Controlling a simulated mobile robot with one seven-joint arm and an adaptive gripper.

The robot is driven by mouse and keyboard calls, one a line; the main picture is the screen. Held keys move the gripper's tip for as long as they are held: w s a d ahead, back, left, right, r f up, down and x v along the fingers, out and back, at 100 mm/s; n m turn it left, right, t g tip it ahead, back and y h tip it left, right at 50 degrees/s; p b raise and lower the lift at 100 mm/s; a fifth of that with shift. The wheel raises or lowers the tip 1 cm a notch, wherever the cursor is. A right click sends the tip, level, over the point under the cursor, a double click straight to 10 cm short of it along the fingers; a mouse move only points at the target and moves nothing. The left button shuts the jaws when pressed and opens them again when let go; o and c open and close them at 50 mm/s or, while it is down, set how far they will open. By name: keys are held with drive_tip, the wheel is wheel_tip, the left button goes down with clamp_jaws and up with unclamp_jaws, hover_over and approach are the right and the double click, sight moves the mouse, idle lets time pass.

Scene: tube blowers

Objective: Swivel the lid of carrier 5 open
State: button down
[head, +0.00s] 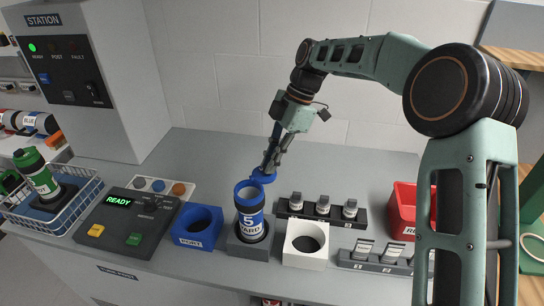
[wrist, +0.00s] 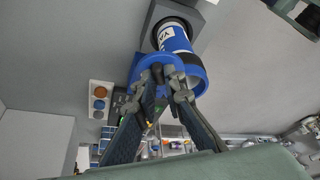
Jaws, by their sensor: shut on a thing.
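Carrier 5 (head: 250,220) stands upright in a grey holder (head: 250,246), with a blue body and a white label. It also shows in the wrist view (wrist: 174,40). Its mouth is uncovered in the head view. Its blue lid (head: 263,177) is swung out to the far right side of the rim. In the wrist view the lid (wrist: 146,68) sits beside the blue rim (wrist: 203,83), partly hidden by my fingers. My gripper (head: 269,168) is shut on the lid from above; its fingertips also show in the wrist view (wrist: 170,78).
A blue port block (head: 197,227) is left of the carrier and a white round-holed block (head: 304,244) is right. Racks of small vials (head: 323,207) and a red bin (head: 403,210) stand further right. A control panel (head: 125,220) and wire basket (head: 50,205) are left.

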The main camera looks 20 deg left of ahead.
drive_tip(key=shift+w+a+n+p, duration=0.25)
drive_tip(key=shift+n+p, duration=0.3)
drive_tip(key=shift+n, duration=0.15)
drive_tip(key=shift+h, duration=0.3)
drive_tip(key=c, duration=2)
unclamp_jaws()
drive_tip(key=shift+r, duration=0.1)
drive_tip(key=v, duration=1.1)
drive_tip(key=shift+w+d+r, duration=0.2)
drive_tip(key=shift+w+r, duration=0.1)
